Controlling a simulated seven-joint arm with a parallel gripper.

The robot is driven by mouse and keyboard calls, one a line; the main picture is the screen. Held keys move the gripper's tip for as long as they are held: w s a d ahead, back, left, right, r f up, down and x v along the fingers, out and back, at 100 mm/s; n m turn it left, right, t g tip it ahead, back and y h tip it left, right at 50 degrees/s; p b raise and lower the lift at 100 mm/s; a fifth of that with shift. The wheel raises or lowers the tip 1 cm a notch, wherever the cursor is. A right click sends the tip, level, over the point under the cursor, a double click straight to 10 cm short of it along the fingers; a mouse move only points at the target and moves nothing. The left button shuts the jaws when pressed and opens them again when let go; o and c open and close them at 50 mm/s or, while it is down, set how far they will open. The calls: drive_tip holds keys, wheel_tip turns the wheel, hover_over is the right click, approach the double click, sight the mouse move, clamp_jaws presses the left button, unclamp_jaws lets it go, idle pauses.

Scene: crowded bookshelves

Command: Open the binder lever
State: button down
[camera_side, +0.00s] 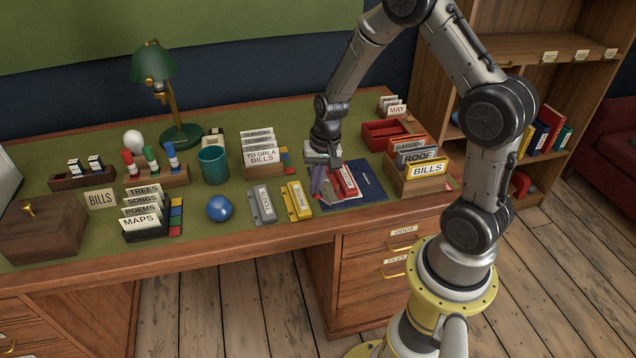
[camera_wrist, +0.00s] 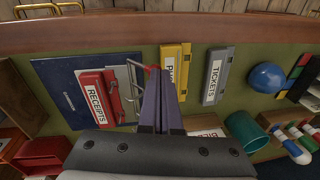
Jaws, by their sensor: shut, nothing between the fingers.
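A red binder labelled RECEIPTS (camera_wrist: 97,96) lies on a dark blue sheet or cover (camera_wrist: 60,75) in the wrist view. In the side view the red binder (camera_side: 344,181) is at the desk's front, partly behind my gripper. A bent metal wire lever (camera_wrist: 131,72) stands beside the red binder, with a red tip near my fingers. My gripper (camera_wrist: 166,74) points down with its purple fingers closed and empty, just beside the lever. It also shows in the side view (camera_side: 323,190). I cannot tell whether the fingers touch the lever.
Yellow (camera_side: 297,200) and grey (camera_side: 262,204) binders lie close to the left. A blue ball (camera_side: 220,208) and teal cup (camera_side: 213,165) are further left. A ROOF and BILLS file box (camera_side: 415,172) stands right, with a red tray (camera_side: 393,134) behind it.

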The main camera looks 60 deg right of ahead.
drive_tip(key=shift+s+d, duration=0.1)
drive_tip(key=shift+s+d+f, duration=0.25)
drive_tip(key=shift+s+d, duration=0.2)
drive_tip(key=shift+s+d+r, duration=0.1)
drive_tip(key=shift+s+r, duration=0.05)
drive_tip(key=shift+r, duration=0.1)
wheel_tip(320, 180, up, 12)
drive_tip(key=w+a, duration=0.1)
drive_tip(key=a, duration=0.1)
drive_tip(key=shift+a, duration=0.3)
